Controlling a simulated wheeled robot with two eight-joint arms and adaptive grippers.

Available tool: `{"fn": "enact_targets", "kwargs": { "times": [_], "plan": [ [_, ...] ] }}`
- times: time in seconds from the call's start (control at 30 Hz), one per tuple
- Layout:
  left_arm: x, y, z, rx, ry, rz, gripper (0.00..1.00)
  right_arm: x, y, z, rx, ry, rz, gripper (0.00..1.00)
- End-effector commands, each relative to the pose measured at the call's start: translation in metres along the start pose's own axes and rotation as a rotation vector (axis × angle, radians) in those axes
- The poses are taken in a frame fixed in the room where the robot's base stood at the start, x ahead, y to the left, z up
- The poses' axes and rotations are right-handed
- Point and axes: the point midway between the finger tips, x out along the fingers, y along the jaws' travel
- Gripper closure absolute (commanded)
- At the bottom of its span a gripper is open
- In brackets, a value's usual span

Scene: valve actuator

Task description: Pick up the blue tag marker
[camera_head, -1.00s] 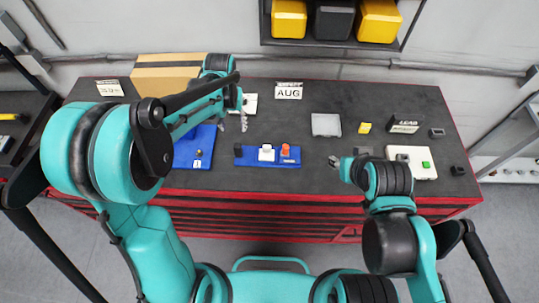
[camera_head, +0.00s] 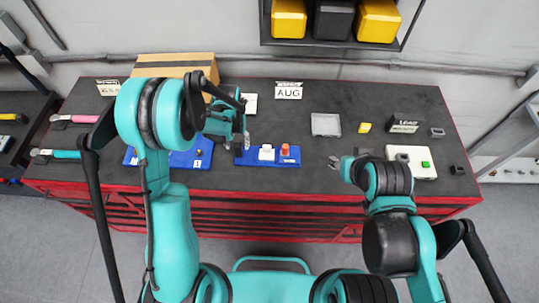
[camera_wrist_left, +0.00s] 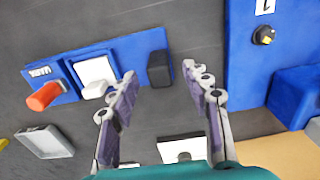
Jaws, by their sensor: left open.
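My left gripper (camera_head: 238,138) is open, well to the right of both, over the blue base. In the left wrist view its open fingers (camera_wrist_left: 160,82) frame a black block (camera_wrist_left: 159,69); nothing is held. My right gripper (camera_head: 336,163) is over the table's front middle, its opening unclear.
A blue base (camera_head: 254,159) bears a white switch (camera_head: 266,153) and an orange knob (camera_head: 285,150). A blue panel (camera_head: 180,159) stands left of it. A cardboard box (camera_head: 178,64) is at the back left. Clear table surface lies around the grey tray (camera_head: 325,124).

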Motion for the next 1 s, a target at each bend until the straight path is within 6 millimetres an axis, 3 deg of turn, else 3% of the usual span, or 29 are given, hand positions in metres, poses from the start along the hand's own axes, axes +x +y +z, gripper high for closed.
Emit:
{"fn": "enact_targets", "kwargs": {
  "times": [0.13, 0.37, 0.57, 1.0],
  "plan": [
    [0.016, 0.000, -0.001, 0.000, 0.000, 0.000, 0.52, 0.000, 0.000, 0.000, 0.000, 0.000, 0.000, 0.60],
    [0.018, 0.000, 0.000, 0.000, 0.000, 0.000, 0.52, 0.000, 0.000, 0.000, 0.000, 0.000, 0.000, 0.60],
    [0.017, 0.000, 0.000, 0.000, 0.000, 0.000, 0.99, 0.000, 0.000, 0.000, 0.000, 0.000, 0.000, 0.60],
    [0.010, 0.001, 0.000, 0.000, 0.001, 0.001, 1.00, 0.000, 0.000, 0.000, 0.000, 0.000, 0.000, 0.60]
  ]
}}
